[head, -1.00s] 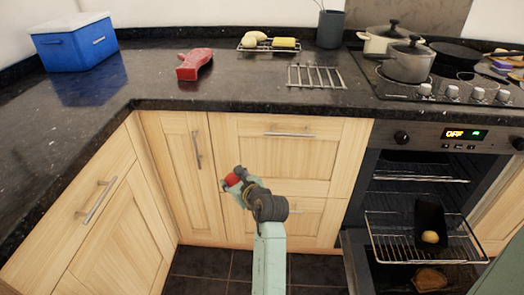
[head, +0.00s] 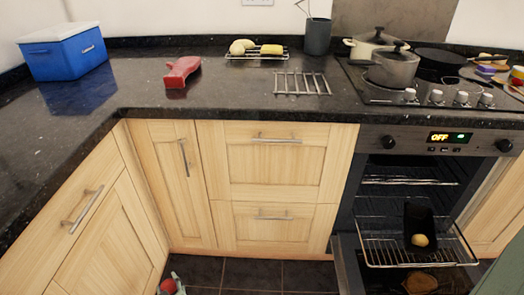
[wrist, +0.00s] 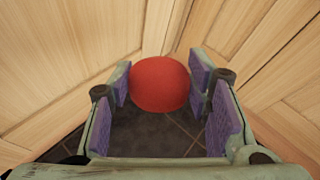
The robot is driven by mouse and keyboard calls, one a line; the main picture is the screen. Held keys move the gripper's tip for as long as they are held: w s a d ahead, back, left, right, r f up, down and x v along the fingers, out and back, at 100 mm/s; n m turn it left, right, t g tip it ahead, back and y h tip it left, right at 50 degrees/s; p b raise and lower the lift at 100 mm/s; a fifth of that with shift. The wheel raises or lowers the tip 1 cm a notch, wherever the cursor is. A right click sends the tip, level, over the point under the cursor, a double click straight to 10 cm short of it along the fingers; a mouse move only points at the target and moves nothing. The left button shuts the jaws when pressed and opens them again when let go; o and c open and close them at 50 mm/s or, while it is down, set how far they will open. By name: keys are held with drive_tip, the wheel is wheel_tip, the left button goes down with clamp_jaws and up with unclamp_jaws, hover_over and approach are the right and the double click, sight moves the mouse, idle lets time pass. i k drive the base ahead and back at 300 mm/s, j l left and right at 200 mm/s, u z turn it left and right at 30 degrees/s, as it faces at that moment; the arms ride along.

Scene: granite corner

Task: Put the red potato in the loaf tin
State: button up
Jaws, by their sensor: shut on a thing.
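The red potato (head: 168,286) shows at the bottom edge of the head view, in front of the drawers and low near the floor. In the wrist view the red potato (wrist: 160,84) sits between the purple-padded fingers of my gripper (wrist: 161,90), which is shut on it.
The oven door (head: 365,265) is open below the wire rack (head: 385,250), with a brown item (head: 420,282) lower down. The counter holds a blue box (head: 65,52), a red object (head: 182,72), a wire trivet (head: 301,83) and pots (head: 393,68). Dark floor tiles lie in front of the drawers.

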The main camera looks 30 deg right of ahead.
sight(413, 225)
drive_tip(key=k+l+z, duration=0.25)
drive_tip(key=k+l, duration=0.25)
drive_tip(key=l, duration=0.25)
drive_tip(key=k+l+z, duration=0.15)
drive_tip(key=l, duration=0.25)
drive_tip(key=k+l+z, duration=0.15)
drive_tip(key=k+l, duration=0.15)
drive_tip(key=l, duration=0.15)
